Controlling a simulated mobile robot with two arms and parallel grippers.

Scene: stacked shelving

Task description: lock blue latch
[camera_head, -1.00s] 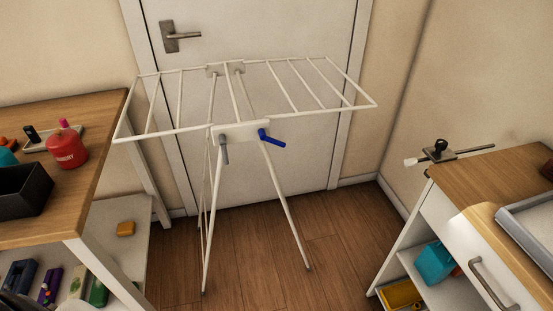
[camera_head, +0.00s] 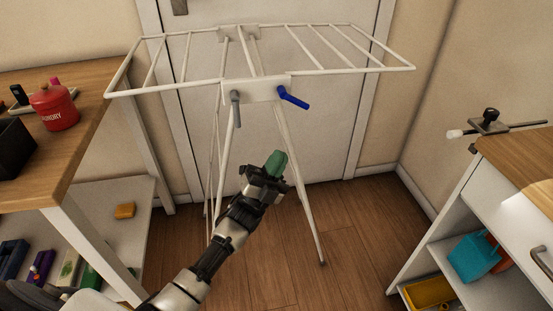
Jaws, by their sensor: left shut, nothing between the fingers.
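The blue latch (camera_head: 294,98) is a short lever on the right side of the white bracket (camera_head: 255,90) under the drying rack's front bar. It slants down to the right. A grey latch (camera_head: 235,108) hangs nearly straight down on the bracket's left side. The white drying rack (camera_head: 345,70) stands unfolded in front of a door. My left gripper (camera_head: 276,162) is shut, with its green fingertips together and pointing up. In the picture it lies below the blue latch, apart from it and empty. My right gripper is not in view.
A wooden table with a shelf (camera_head: 75,130) stands on the left, holding a red canister (camera_head: 54,107) and a dark bin (camera_head: 14,148). A cabinet (camera_head: 520,160) with a clamp (camera_head: 488,122) stands on the right. The wooden floor between them is clear.

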